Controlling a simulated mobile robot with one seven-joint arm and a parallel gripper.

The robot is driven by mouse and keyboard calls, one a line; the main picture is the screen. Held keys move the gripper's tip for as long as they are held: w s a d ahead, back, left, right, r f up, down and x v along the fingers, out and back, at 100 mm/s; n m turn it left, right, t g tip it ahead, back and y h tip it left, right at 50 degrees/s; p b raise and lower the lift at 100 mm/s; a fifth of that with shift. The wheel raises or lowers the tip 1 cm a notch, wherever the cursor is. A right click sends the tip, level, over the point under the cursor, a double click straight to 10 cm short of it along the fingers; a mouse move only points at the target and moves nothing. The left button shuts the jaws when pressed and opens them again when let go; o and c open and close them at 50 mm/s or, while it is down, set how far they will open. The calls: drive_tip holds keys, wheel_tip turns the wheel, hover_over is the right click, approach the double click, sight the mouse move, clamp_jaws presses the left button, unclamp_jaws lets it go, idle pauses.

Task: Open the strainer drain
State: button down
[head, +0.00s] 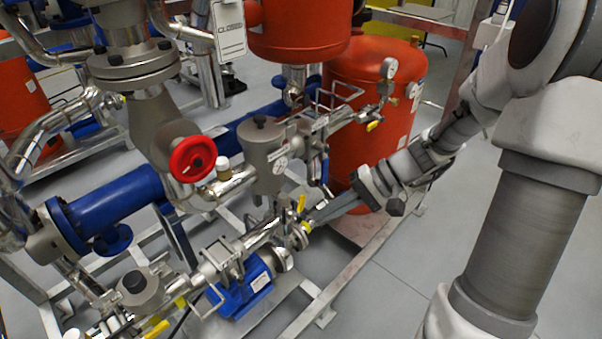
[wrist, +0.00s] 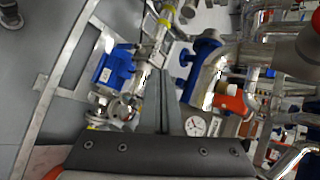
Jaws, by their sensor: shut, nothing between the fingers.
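My gripper (head: 312,218) reaches in from the right, with its narrow fingers together and nothing held. Its tips appear close to a small valve with an upright yellow handle (head: 301,203), on the steel pipework right of the blue pump (head: 243,288). I cannot tell whether they touch. In the wrist view, the closed fingers (wrist: 165,78) point up between the blue pump (wrist: 113,68) and a white dial gauge (wrist: 195,126). No part is clearly labelled as the strainer drain. Another yellow handle (head: 155,330) shows at the bottom left, low on the pipe.
A grey vessel with a gauge (head: 265,155) stands above the fingertips. An orange tank (head: 370,110) stands behind my gripper. A red handwheel (head: 193,158) and a blue cylinder (head: 115,205) lie left. Floor (head: 400,270) is clear at the lower right.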

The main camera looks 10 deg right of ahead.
sight(300, 210)
drive_tip(key=w+d+f+m+t+y+b, duration=0.4)
drive_tip(key=w+d+f+m+t+b, duration=0.35)
drive_tip(key=d+f+t, duration=0.4)
drive_tip(key=w+a+r+b, duration=0.1)
drive_tip(key=w+a, duration=0.3)
drive_tip(key=a, duration=0.6)
drive_tip(key=shift+w+a+b, duration=0.25)
drive_tip(key=shift+w+b, duration=0.1)
drive_tip(key=shift+b, duration=0.35)
drive_tip(key=shift+n, duration=0.25)
